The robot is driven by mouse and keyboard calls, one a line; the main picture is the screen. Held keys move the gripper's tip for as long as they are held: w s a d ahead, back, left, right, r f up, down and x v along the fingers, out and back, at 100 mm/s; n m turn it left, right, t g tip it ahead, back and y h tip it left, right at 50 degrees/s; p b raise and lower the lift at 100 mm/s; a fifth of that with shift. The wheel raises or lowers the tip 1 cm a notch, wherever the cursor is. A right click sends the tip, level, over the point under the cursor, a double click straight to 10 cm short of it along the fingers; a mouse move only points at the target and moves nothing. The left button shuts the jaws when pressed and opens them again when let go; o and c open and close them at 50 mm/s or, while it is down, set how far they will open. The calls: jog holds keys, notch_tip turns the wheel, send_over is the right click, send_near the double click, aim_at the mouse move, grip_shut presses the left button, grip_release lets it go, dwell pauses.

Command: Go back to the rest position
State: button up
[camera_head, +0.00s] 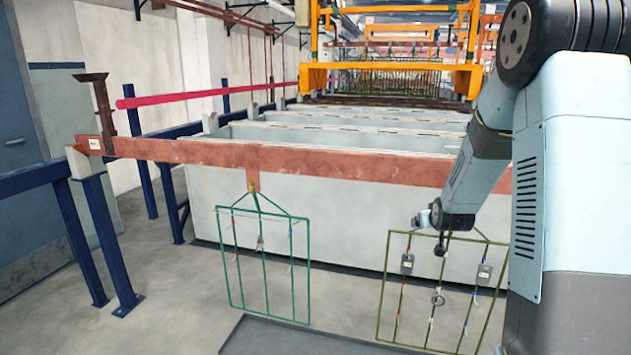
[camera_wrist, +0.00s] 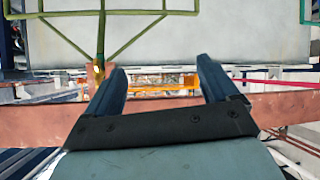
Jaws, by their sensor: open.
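My gripper (camera_head: 437,228) hangs at the lower end of my arm on the right of the head view, in front of the upper part of the olive rack. In the wrist view my gripper (camera_wrist: 160,78) has its two dark fingers wide apart with nothing between them. The olive wire rack (camera_head: 381,290) carries grey parts (camera_head: 407,264) and a dark ring (camera_head: 438,299). Its wires also show at the top left of the wrist view (camera_wrist: 101,35). My arm hides its upper right area.
A reddish bar (camera_head: 200,151) runs across on blue posts (camera_head: 107,240). A green wire rack (camera_head: 308,270) hangs from it at centre. Long grey tanks (camera_head: 340,225) stand behind. An orange gantry (camera_head: 390,68) is farther back. Floor at the lower left is clear.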

jog(key=s+a+r+g, duration=0.1)
jog(key=s+a+r, duration=0.3)
jog(key=s+r, duration=0.5)
jog(key=s+a+r+g, duration=0.1)
jog(key=s+a+r, duration=0.1)
jog(key=s, duration=0.8)
jog(key=s+a+r+g+y, duration=0.1)
jog(key=s+r, duration=0.3)
jog(key=s, duration=0.7)
jog(key=s+a+r+g, duration=0.2)
jog(key=s+a+r, duration=0.1)
jog(key=s, duration=0.7)
jog(key=shift+s+a+r+g+y, duration=0.2)
jog(key=shift+a+g+y, duration=0.15)
jog(key=shift+a, duration=0.25)
